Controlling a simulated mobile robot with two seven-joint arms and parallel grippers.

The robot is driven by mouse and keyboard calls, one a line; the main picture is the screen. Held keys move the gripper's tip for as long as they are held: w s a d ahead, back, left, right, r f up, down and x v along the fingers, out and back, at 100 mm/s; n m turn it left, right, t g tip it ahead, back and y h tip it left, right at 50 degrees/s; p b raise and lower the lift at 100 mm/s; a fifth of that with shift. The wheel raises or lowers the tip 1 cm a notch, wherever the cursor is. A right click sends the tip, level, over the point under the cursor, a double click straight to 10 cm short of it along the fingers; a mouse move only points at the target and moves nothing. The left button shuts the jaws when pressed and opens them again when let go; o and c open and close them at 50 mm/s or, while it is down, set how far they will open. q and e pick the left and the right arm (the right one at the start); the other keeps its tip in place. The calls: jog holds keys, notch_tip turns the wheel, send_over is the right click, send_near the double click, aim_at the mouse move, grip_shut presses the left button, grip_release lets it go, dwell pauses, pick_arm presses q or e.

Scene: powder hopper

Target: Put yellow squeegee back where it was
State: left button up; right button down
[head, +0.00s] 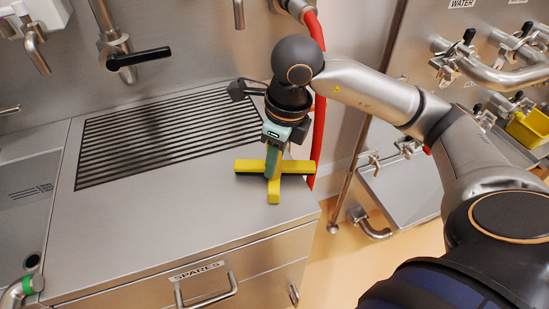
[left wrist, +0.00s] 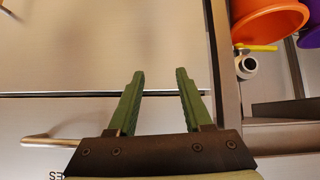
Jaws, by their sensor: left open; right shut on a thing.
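The yellow squeegee (head: 298,167) is at the right end of the steel counter (head: 180,215), near its front corner, with its bar running left to right. My right gripper (head: 274,165) comes down from above and is shut on it; the fingers hide its middle. I cannot tell whether the squeegee touches the counter or hangs just above it. My left gripper (left wrist: 160,95) shows only in the left wrist view, open, with nothing between its green fingers.
A slatted drain grate (head: 165,135) lies behind on the counter. A red hose (head: 319,130) hangs behind my right gripper. A drawer labelled SPARES (head: 197,268) is below. An orange bowl (left wrist: 268,20) shows in the left wrist view. The counter's front middle is clear.

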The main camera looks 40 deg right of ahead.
jog(key=shift+f+b, duration=0.25)
jog(key=shift+b, duration=0.05)
jog(key=c, duration=0.6)
grip_release()
jog(key=shift+r, duration=0.1)
jog(key=shift+r, duration=0.15)
jog(key=shift+r+p, duration=0.25)
jog(key=shift+p, duration=0.15)
notch_tip(320, 180, up, 11)
jog(key=s+p, duration=0.1)
jog(key=p, duration=0.1)
jog(key=shift+s+d+r, duration=0.2)
jog(key=shift+s+d, duration=0.1)
jog(key=shift+d, duration=0.15)
